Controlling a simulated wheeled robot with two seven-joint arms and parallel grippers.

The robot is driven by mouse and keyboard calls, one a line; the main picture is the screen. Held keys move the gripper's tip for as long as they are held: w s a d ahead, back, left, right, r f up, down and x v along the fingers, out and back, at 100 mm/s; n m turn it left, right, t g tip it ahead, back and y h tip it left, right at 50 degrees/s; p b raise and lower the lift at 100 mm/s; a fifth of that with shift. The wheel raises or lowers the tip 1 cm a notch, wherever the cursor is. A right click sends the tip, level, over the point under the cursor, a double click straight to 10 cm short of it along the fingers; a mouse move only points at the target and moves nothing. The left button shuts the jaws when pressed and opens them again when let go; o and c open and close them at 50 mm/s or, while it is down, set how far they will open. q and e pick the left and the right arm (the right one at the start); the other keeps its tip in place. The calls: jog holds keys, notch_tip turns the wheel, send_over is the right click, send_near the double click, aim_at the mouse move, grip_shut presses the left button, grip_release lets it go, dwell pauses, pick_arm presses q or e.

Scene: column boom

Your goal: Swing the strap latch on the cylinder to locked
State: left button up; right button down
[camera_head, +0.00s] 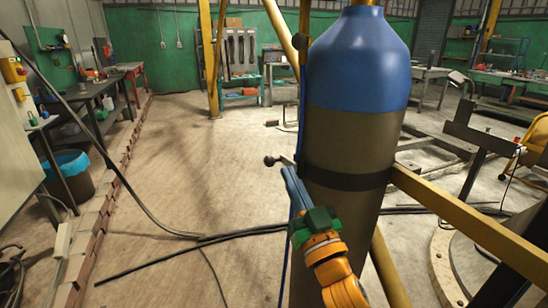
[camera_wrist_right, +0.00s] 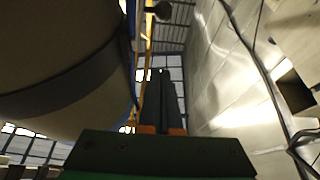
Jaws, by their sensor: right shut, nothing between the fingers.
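The cylinder (camera_head: 350,135) stands upright, blue at the top and grey-brown below; its side fills the left of the wrist view (camera_wrist_right: 50,50). A black strap (camera_head: 345,179) runs around it. The strap latch (camera_head: 269,161) shows as a short lever with a dark ball knob, sticking out left of the cylinder. The knob also shows at the top of the wrist view (camera_wrist_right: 162,10). My right gripper (camera_head: 287,171) is shut and empty, its fingertips close by the lever, right of the knob. Whether they touch it, I cannot tell. My left gripper is out of view.
A yellow rail (camera_head: 470,225) runs from the cylinder to the lower right. Black hoses (camera_head: 190,245) lie on the floor at left. A workbench (camera_head: 85,110) and a blue-lined bin (camera_head: 68,175) stand at far left. The floor left of the cylinder is mostly open.

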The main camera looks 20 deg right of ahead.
notch_tip(320, 180, up, 4)
jog(key=p, duration=0.3)
send_over(274, 159)
jog(key=s, duration=0.2)
jog(key=f, duration=0.1)
jog(key=f+b, duration=0.1)
jog(key=f, duration=0.1)
jog(key=f+b, duration=0.1)
jog(key=shift+a+f, duration=0.15)
jog(key=shift+a, duration=0.25)
